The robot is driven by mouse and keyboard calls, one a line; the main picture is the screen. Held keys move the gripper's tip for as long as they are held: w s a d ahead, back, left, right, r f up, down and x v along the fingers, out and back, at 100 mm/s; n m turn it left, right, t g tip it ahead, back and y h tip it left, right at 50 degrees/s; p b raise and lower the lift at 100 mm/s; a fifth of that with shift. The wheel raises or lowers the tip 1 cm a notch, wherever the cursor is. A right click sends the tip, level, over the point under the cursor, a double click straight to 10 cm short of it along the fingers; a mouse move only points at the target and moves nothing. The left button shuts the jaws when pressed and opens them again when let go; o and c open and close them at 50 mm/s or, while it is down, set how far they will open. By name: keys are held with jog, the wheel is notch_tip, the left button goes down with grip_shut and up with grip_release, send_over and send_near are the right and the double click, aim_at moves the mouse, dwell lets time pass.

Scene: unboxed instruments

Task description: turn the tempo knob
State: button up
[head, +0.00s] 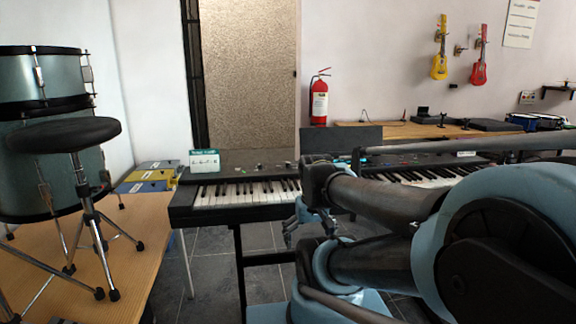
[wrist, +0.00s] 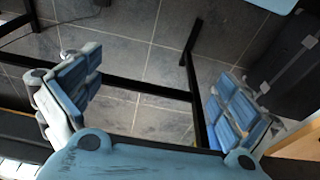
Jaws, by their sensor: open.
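A dark electronic keyboard (head: 184,198) stands on a black stand in the middle of the head view, with white and black keys facing me. Its rear control panel (head: 245,160) carries several small knobs and green lights. They are too small to tell which is the tempo knob. My gripper (head: 291,233) hangs in front of the keys, pointing down, apart from the panel. In the wrist view my gripper (wrist: 157,100) is open and empty, its blue-padded fingers wide apart above the grey floor. My arm hides part of the keyboard's right side.
A wooden table (head: 120,245) with a drum (head: 40,75) and a black stool (head: 65,134) stands at the left. A small sign card (head: 204,161) sits on the keyboard's left end. Stand bars (wrist: 140,87) cross below the gripper. A fire extinguisher (head: 319,103) hangs behind.

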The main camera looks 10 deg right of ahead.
jog(key=shift+c, duration=1.3)
notch_tip(320, 180, up, 2)
jog(key=shift+s+r+n, duration=0.1)
jog(key=shift+s+n, duration=0.05)
jog(key=shift+n, duration=0.15)
jog(key=c, duration=0.9)
jog(key=shift+w+r+n, duration=0.4)
jog(key=shift+w+r, duration=0.4)
jog(key=shift+r, duration=0.2)
jog(key=c, duration=0.3)
notch_tip(320, 180, up, 26)
jog(key=n+g, duration=0.2)
jog(key=n, duration=1.4)
send_over(288, 165)
jog(key=w, duration=0.1)
notch_tip(288, 165, down, 17)
jog(key=shift+w+d+f, duration=0.1)
jog(key=shift+d, duration=0.05)
jog(key=shift+c, duration=0.5)
